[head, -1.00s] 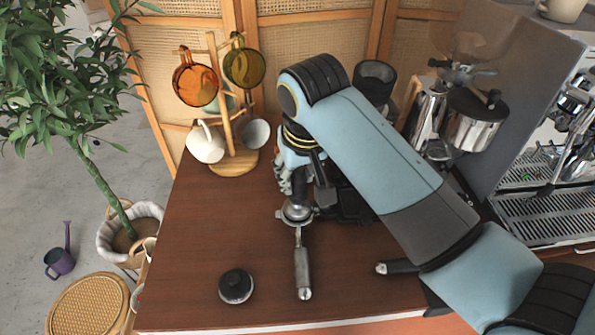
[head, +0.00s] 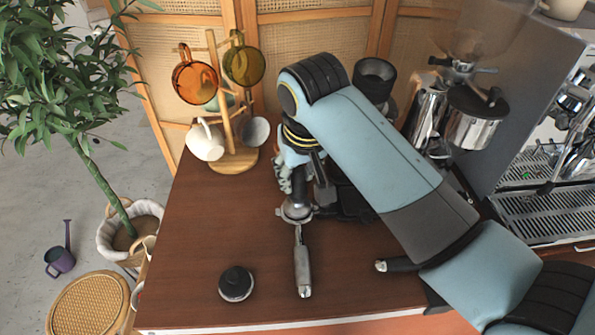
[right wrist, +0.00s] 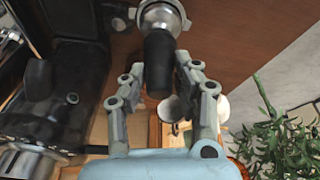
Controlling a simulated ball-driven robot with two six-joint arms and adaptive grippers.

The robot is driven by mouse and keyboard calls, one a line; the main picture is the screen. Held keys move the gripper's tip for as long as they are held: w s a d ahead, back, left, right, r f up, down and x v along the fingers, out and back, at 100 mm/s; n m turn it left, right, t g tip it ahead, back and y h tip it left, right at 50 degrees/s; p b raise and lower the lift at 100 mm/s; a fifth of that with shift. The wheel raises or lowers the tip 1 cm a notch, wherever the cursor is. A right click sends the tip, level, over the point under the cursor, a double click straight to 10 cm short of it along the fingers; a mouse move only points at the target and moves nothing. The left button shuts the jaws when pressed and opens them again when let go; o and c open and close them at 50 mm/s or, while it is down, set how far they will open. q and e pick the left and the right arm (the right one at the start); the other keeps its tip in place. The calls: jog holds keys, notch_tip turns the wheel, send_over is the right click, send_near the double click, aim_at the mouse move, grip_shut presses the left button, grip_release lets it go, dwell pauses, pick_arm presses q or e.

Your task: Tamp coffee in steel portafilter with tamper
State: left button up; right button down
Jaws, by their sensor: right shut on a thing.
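The steel portafilter (head: 302,272) lies on the brown counter, its handle toward the front edge and its basket (head: 284,214) at the back. My right gripper (head: 304,187) is shut on the tamper's dark handle (head: 299,203), above the basket. In the right wrist view the black tamper handle (right wrist: 158,62) stands between the fingers, its lower end at the steel basket (right wrist: 180,16). The tamper's base sits in the basket; the coffee is hidden. My left gripper is out of view.
A black round tool (head: 236,283) sits left of the portafilter. Another dark handle (head: 397,265) shows under my right arm. A mug tree (head: 231,155) stands at the back left, the espresso machine (head: 548,170) at the right.

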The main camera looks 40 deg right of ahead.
jog(key=shift+f, duration=0.8)
dwell(0.4)
jog(key=shift+s+a+f, duration=0.1)
jog(key=shift+s+f, duration=0.1)
jog(key=shift+f, duration=0.05)
dwell(1.1)
jog(key=shift+r, duration=0.15)
jog(key=shift+w+r, duration=0.25)
jog(key=shift+r, duration=1.25)
jog(key=shift+r, duration=0.15)
notch_tip(320, 180, up, 3)
jog(key=shift+r, duration=0.9)
jog(key=shift+s, duration=0.1)
